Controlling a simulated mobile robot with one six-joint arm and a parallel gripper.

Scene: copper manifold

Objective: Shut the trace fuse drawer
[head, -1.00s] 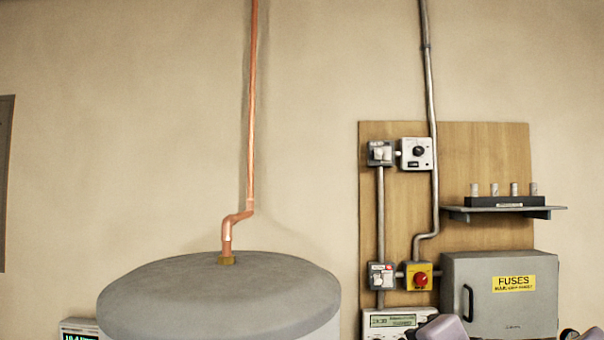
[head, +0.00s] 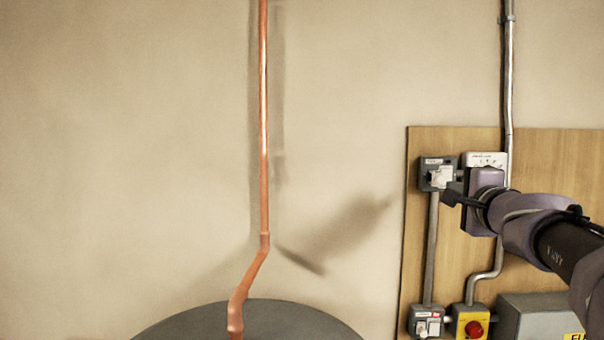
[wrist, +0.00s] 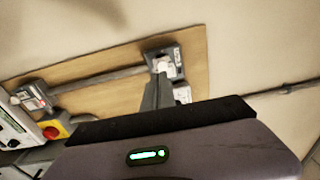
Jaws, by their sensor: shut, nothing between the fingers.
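Two small grey units with white fronts are on the wooden board: an upper grey unit (head: 437,171) and a lower grey unit (head: 427,321). Their labels are too small to read, so I cannot tell which is the trace fuse drawer or how far it stands out. My gripper (head: 449,197) is shut and empty, its dark tip in front of the lower part of the upper unit. In the wrist view my gripper (wrist: 161,82) points at that upper unit (wrist: 168,60) and partly hides it. I cannot tell whether they touch.
A dial unit (head: 488,159) is partly behind my wrist. A red button on a yellow box (head: 473,324) and a grey fuse box (head: 535,318) are below. Metal conduit (head: 508,80) runs up the wall. The copper pipe (head: 264,120) and grey tank (head: 285,318) stand left.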

